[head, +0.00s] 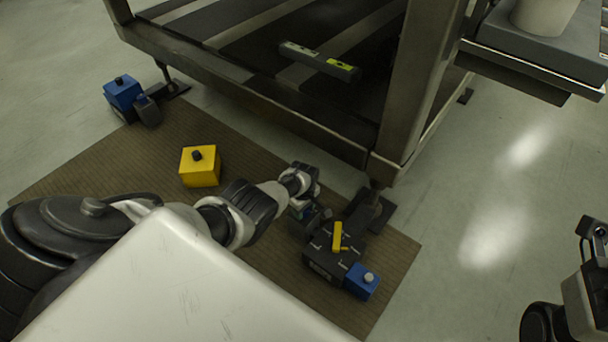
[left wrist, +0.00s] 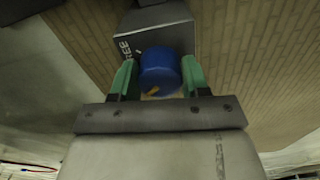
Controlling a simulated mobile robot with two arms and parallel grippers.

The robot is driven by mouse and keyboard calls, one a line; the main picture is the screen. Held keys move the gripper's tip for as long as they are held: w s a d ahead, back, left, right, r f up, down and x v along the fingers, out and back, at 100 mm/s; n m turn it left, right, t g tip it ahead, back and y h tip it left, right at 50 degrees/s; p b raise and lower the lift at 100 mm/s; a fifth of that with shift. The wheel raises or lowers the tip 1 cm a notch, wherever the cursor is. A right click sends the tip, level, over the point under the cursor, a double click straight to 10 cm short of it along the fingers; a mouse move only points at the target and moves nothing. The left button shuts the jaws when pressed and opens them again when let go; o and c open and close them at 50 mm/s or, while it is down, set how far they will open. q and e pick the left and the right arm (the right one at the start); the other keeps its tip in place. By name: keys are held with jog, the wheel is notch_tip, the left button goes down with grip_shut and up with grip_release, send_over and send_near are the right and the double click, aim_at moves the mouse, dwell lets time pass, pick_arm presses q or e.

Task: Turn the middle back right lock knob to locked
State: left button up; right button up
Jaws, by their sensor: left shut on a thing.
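My left gripper (head: 309,208) reaches down beside a dark lock block with a yellow bar on top (head: 322,262), near the foot of the metal frame. In the left wrist view, the green fingertips of this gripper (left wrist: 160,80) are shut on a round blue knob (left wrist: 160,66). The knob has a small orange-yellow mark. It sits against a grey housing (left wrist: 168,26) with white letters, partly hidden, that seem to end in "REE". In the head view the gripper mostly hides the knob. Part of my right arm (head: 588,285) shows at the right edge; its fingers cannot be made out.
A yellow box with a black knob (head: 200,168) and a blue box (head: 122,94) stand to the left. A blue block with a grey knob (head: 362,281) adjoins the dark block. The metal frame (head: 420,90) rises behind. Open floor (head: 490,190) lies to the right.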

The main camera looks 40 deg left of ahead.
pick_arm(q)
jog(key=shift+s+n, duration=0.15)
jog(key=shift+n, duration=0.45)
jog(key=o, duration=0.9)
jog(key=shift+s, duration=0.1)
jog(key=shift+o, duration=0.2)
jog(key=shift+r, duration=0.1)
